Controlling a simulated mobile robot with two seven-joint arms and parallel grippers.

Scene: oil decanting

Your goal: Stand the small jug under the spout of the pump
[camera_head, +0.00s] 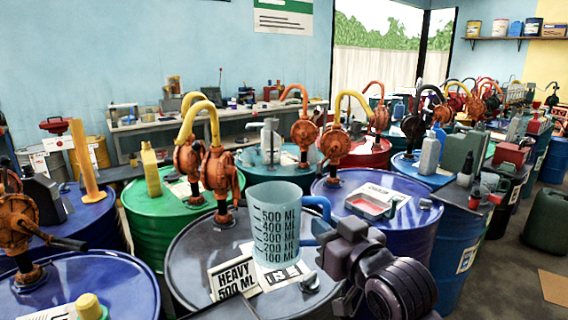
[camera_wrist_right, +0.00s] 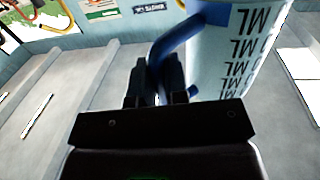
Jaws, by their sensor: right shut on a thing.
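The small jug (camera_head: 277,212) is a translucent blue-green measuring jug with black marks up to 500 ML and a blue handle (camera_head: 318,207). My right gripper (camera_head: 322,250) is shut on that handle and holds the jug upright over the dark drum; I cannot tell whether its base touches the top. In the right wrist view, the dark fingers (camera_wrist_right: 158,85) close on the blue handle beside the jug (camera_wrist_right: 238,50). An orange pump (camera_head: 219,173) with a curved yellow spout (camera_head: 201,106) stands on the drum, left of and behind the jug. My left gripper is not in view.
The dark drum top (camera_head: 190,248) carries a "HEAVY 500 ML" card (camera_head: 232,279), another label partly behind the jug and a small cap (camera_head: 310,282). A green drum (camera_head: 160,225) stands to the left.

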